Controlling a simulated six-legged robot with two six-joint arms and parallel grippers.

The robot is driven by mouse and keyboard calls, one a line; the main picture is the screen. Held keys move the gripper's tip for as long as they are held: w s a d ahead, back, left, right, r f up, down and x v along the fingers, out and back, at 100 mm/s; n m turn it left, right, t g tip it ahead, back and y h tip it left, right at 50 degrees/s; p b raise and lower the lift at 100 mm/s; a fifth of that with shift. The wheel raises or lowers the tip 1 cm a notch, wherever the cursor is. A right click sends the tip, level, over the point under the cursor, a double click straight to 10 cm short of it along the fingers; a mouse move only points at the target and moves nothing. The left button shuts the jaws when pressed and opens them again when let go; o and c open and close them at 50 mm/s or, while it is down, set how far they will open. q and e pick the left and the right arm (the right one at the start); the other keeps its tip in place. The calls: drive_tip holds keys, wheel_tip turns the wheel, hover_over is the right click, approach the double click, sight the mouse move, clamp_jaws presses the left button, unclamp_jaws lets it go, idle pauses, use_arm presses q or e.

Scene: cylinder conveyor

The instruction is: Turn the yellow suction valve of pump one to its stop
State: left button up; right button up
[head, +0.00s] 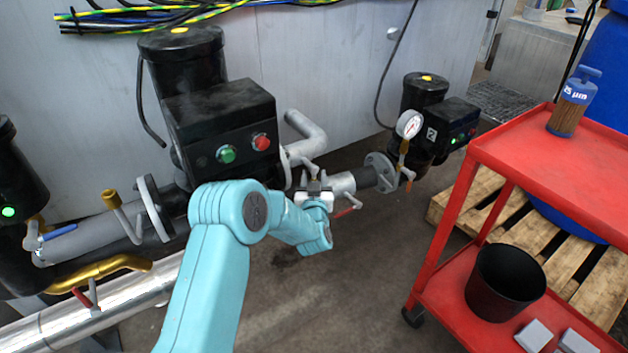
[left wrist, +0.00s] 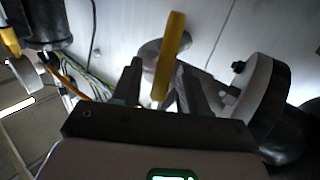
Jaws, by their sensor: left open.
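In the left wrist view a flat yellow handle (left wrist: 169,55) stands upright between the two dark fingers of my left gripper (left wrist: 158,72). The fingers are apart, one on each side of it, and the handle looks nearer the right finger; I cannot tell whether they touch. In the head view my left gripper (head: 315,190) is at the pipe in front of the middle pump (head: 220,125), which has a green and a red button. My arm hides part of that pipe, and I cannot make out the yellow handle there. My right gripper is not in view.
A second pump (head: 425,115) with a pressure gauge (head: 409,124) stands behind to the right. A red cart (head: 540,165) stands at the right, with a black bucket (head: 505,283) on its lower shelf. Grey pipes and a gold pipe (head: 100,270) run at the left.

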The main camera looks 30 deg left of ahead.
use_arm(q)
drive_tip(key=shift+w+a, duration=0.35)
drive_tip(key=shift+w, duration=0.1)
clamp_jaws()
drive_tip(key=shift+d, duration=0.1)
